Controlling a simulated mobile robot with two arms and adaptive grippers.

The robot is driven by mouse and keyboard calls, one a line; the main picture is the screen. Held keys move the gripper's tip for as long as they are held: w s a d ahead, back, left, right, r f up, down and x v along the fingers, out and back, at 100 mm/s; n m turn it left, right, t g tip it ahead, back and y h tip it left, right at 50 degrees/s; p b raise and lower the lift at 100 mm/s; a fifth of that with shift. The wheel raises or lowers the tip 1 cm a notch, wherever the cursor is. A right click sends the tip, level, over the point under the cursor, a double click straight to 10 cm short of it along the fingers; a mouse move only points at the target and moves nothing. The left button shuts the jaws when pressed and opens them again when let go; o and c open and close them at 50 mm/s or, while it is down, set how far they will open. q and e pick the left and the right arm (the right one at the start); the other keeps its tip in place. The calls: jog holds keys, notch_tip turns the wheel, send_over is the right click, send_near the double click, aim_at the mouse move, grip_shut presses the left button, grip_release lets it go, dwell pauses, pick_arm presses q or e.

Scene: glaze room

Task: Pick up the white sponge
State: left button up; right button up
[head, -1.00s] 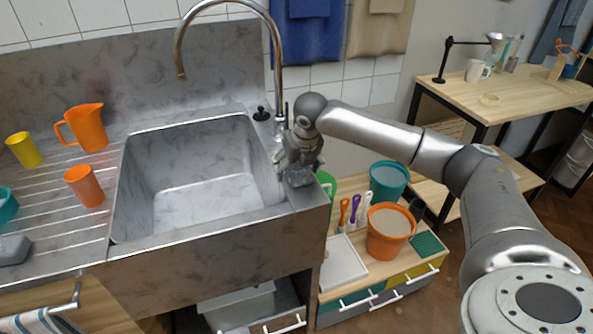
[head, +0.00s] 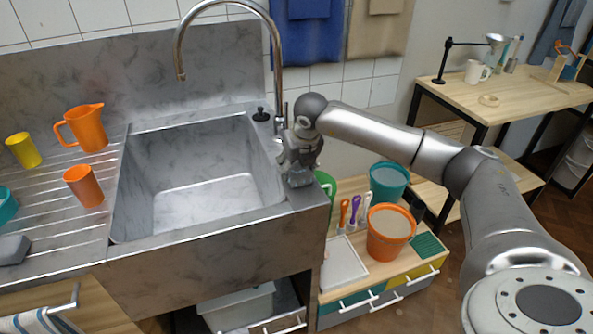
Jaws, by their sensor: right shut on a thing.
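My right gripper (head: 298,176) is over the right rim of the sink, pointing down, with its fingers close to the sink's front right corner. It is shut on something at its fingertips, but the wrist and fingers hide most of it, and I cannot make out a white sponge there. No white sponge shows clearly elsewhere in the head view.
The steel sink basin (head: 205,195) is empty, with a tall curved tap (head: 277,60) behind. An orange jug (head: 87,128), orange cup (head: 83,186) and yellow cup (head: 23,150) stand on the drainboard. Orange (head: 388,246) and teal (head: 387,190) buckets stand on the low cabinet to the right.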

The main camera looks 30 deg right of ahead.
jog(key=shift+s+f, duration=0.15)
jog(key=shift+f, duration=0.1)
